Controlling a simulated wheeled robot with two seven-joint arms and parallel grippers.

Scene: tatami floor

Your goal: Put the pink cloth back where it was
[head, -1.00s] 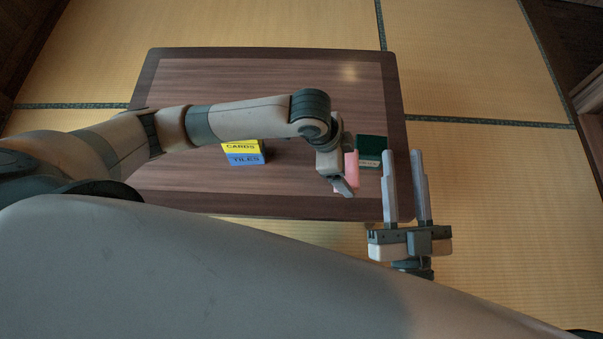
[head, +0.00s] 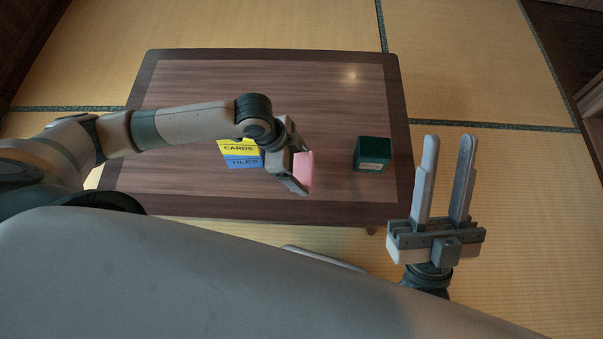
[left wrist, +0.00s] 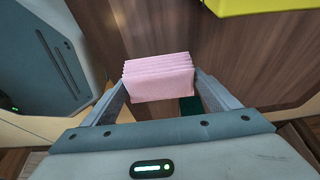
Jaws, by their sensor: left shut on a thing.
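The pink cloth (head: 304,174) is a folded, layered block held above the low wooden table (head: 330,95). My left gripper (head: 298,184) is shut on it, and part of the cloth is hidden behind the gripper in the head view. In the left wrist view the cloth (left wrist: 158,82) sits between the two fingers, its folds showing along the top. My right gripper (head: 445,140) is open and empty, to the right of the table's front right corner.
A yellow box marked CARDS (head: 238,149) and a blue box marked TILES (head: 243,162) are stacked just left of my left gripper, partly hidden by it. A dark green box (head: 371,156) stands on the right of the table. Bare tabletop lies between cloth and green box.

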